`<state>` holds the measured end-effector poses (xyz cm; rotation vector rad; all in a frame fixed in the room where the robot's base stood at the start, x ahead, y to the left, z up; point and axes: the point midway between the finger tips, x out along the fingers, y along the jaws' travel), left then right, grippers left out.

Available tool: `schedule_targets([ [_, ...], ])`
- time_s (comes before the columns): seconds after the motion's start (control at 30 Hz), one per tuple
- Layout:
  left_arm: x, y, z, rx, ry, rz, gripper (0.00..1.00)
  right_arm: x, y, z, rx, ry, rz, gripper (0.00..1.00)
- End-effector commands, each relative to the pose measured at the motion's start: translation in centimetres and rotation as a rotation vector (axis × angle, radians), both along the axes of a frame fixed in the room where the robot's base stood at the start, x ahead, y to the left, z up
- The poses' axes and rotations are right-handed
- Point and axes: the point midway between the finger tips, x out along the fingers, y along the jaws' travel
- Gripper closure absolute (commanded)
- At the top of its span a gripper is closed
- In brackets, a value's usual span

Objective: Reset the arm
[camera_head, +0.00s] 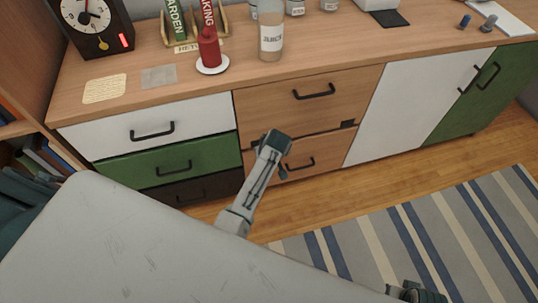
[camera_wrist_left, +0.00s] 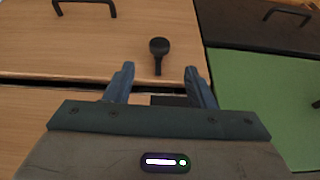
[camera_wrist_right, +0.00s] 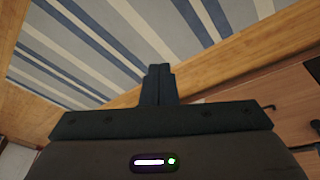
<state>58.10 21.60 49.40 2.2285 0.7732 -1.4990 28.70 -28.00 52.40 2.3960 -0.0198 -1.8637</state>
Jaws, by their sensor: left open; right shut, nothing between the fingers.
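My left arm reaches up the middle of the head view to the front of the wooden drawers (camera_head: 310,100). Its gripper (camera_head: 282,170) is partly hidden by its own wrist there. In the left wrist view the two fingers of the left gripper (camera_wrist_left: 158,80) stand apart, with nothing held between them. A dark round-headed piece (camera_wrist_left: 158,48) shows on the wooden front just beyond the fingertips; I cannot tell if they touch. My right gripper (camera_wrist_right: 157,70) has its fingers together and empty, above the floor. Only a bit of the right arm shows at the head view's bottom edge.
White, green and dark drawers (camera_head: 165,168) are at left, white and green doors (camera_head: 400,100) at right. The top holds a clock (camera_head: 92,20), red bottle (camera_head: 208,48) and jar (camera_head: 271,38). A striped rug (camera_head: 420,235) lies on open floor. A pale surface (camera_head: 130,250) fills the lower left.

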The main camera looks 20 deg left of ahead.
Motion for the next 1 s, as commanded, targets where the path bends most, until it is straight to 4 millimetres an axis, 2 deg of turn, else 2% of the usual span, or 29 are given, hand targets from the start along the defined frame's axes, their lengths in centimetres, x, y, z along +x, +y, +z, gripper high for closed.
schedule_targets([
  [0.47,-0.3,0.1,-0.4,0.001,0.006,-0.007,0.50,0.0,0.0,0.2,0.000,-0.002,0.000,1.00],
  [0.5,-0.8,0.2,-0.8,0.001,0.012,-0.019,0.50,0.1,0.0,0.0,0.000,-0.003,-0.001,1.00],
  [0.57,-1.9,0.4,-2.0,0.001,0.029,-0.049,0.50,0.0,-0.2,-1.6,0.000,0.011,-0.003,1.00],
  [0.67,-5.4,1.0,-5.3,0.000,0.071,-0.136,0.50,-0.3,-0.6,-4.5,0.001,0.029,-0.007,1.00],
  [0.77,-10.7,1.9,-9.3,-0.008,0.121,-0.248,0.50,-1.1,-1.1,-8.4,0.002,0.046,-0.013,1.00],
  [0.87,-16.8,3.1,-12.9,-0.017,0.164,-0.355,0.50,-2.6,-1.6,-12.2,0.003,0.065,-0.018,1.00],
  [0.9,-19.4,3.6,-14.2,-0.020,0.182,-0.395,0.50,-3.4,-1.7,-13.7,0.003,0.073,-0.021,1.00],
  [0.97,-23.5,4.4,-15.8,-0.025,0.204,-0.452,0.50,-4.8,-2.0,-15.7,0.003,0.083,-0.023,1.00],
  [1.0,-26.3,5.1,-16.8,-0.028,0.219,-0.486,0.50,-5.8,-2.1,-16.9,0.005,0.090,-0.026,1.00],
])
